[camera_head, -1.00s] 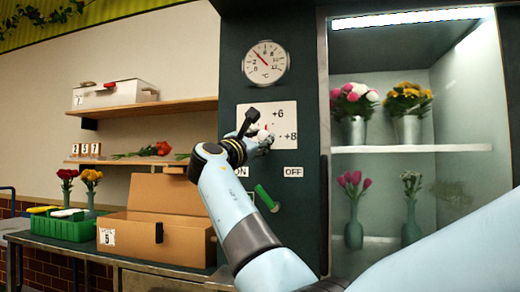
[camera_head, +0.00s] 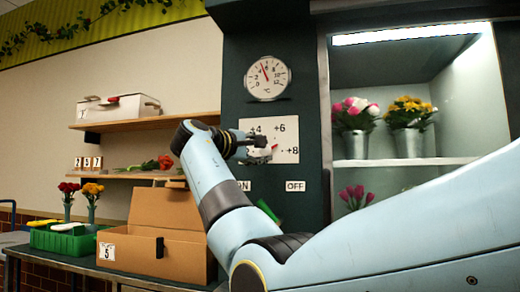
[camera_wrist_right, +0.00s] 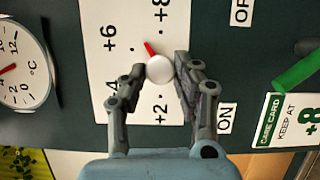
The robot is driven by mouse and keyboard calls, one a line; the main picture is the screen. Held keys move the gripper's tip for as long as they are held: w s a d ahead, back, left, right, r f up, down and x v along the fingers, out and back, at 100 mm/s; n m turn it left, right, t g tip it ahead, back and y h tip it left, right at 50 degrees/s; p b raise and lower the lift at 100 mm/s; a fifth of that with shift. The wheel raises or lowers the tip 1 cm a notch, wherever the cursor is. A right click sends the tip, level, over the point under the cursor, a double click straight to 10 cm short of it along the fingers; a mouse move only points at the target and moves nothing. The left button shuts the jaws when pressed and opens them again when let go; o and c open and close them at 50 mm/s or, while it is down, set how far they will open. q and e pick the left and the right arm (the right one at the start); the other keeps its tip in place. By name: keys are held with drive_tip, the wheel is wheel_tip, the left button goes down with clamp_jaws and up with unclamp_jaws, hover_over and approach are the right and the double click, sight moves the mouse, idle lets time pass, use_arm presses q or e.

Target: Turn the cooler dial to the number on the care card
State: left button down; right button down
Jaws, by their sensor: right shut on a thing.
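The dial's white round knob with a red pointer (camera_wrist_right: 158,68) sits on a white plate (camera_wrist_right: 95,85) marked +2, +4, +6 and +8. My right gripper (camera_wrist_right: 161,72) is shut on the knob, one finger on each side. In the head view, my right gripper (camera_head: 260,154) hides part of the plate (camera_head: 287,140). The care card (camera_wrist_right: 283,122) reads "KEEP AT +8". My left gripper is not in view.
A round thermometer (camera_head: 266,78) hangs above the plate. ON and OFF labels (camera_head: 295,186) and a green handle (camera_wrist_right: 298,72) are below it. The lit flower cooler (camera_head: 405,162) is to the right. A cardboard box (camera_head: 150,252) stands at lower left.

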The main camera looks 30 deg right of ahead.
drive_tip(key=m+y+p, duration=0.1)
drive_tip(key=m, duration=0.2)
drive_tip(key=shift+r+m+y+p, duration=0.15)
drive_tip(key=shift+m+y+p, duration=0.15)
drive_tip(key=shift+y+p, duration=0.1)
drive_tip(key=shift+m+y+p, duration=0.35)
drive_tip(key=shift+m+y, duration=0.05)
drive_tip(key=shift+m, duration=0.4)
drive_tip(key=c, duration=1)
unclamp_jaws()
drive_tip(key=v, duration=1.2)
